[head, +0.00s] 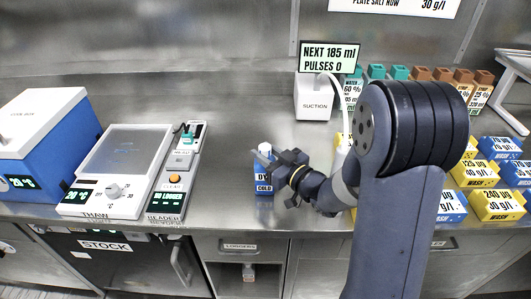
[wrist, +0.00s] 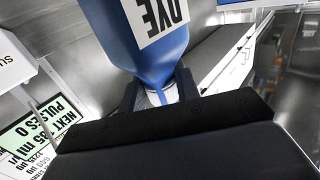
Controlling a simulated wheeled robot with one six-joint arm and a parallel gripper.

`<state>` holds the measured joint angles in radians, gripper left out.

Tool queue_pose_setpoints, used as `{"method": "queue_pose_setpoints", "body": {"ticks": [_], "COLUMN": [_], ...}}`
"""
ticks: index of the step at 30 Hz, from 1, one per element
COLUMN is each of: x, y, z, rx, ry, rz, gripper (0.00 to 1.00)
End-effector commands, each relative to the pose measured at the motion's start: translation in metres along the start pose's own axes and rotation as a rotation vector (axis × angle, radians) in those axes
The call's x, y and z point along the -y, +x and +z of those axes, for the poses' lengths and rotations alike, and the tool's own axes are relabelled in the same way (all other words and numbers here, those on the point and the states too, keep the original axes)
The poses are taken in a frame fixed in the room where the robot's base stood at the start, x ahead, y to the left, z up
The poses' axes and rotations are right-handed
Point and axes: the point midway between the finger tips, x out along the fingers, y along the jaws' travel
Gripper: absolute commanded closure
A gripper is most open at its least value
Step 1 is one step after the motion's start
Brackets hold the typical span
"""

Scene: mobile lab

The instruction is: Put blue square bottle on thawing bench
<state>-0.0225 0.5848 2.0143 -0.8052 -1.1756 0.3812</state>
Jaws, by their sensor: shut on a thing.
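The blue square bottle (head: 263,178) is upright near the middle of the steel counter, with a white cap and a label reading DYE and COLD. My gripper (head: 270,157) is shut on it near its top, reaching in from the right. In the wrist view the blue bottle (wrist: 158,55) sits between the two fingers of my gripper (wrist: 160,93), which close around its neck. I cannot tell whether its base touches the counter. The thawing bench (head: 135,153), marked THAW, stands to the left, with a flat grey top, a knob and a small display.
A blue cool box (head: 60,145) is at the far left. The suction unit (head: 312,97) stands behind the bottle. Yellow and blue labelled blocks (head: 476,173) fill the right.

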Motion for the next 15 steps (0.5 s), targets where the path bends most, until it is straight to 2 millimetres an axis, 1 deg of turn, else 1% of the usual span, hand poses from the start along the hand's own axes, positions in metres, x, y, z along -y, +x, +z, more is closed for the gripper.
{"method": "queue_pose_setpoints", "body": {"ticks": [5,6,13,15], "x": [0.0000,0.0001,0.0001,0.0001], "y": [0.0001,0.0000,0.0000,0.0000], "z": [0.0033,0.0031,0.0025,0.0025], "rx": [-0.002,0.000,0.001,0.001], "ry": [-0.001,0.000,0.000,0.000], "rz": [0.000,0.000,0.000,0.000], "gripper": [1.00,0.68,0.49,0.48]}}
